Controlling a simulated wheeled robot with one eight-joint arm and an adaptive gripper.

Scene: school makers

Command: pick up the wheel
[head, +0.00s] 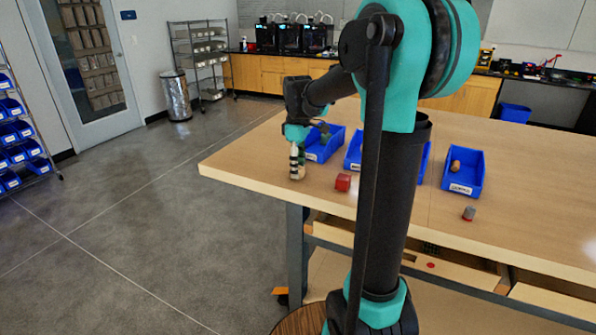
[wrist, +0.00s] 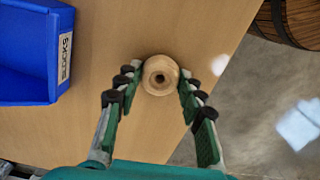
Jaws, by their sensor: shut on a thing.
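The wheel (wrist: 160,88) is a small round pale wooden piece with a dark hole in its centre, seen from above in the wrist view. My gripper (wrist: 160,78) has its dark-tipped green fingers on the wheel's left and right sides and is shut on it. In the head view, my gripper (head: 297,174) points down near the left front part of the wooden table (head: 240,165). The wheel is too small and too covered by the fingers to make out clearly there. I cannot tell whether it is lifted off the tabletop.
In the head view, a red block (head: 343,182), a blue bin (head: 463,184) with a brown item, and a small grey-red cylinder (head: 469,213) are right of my gripper. A wooden barrel (wrist: 292,22) stands beyond the table edge.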

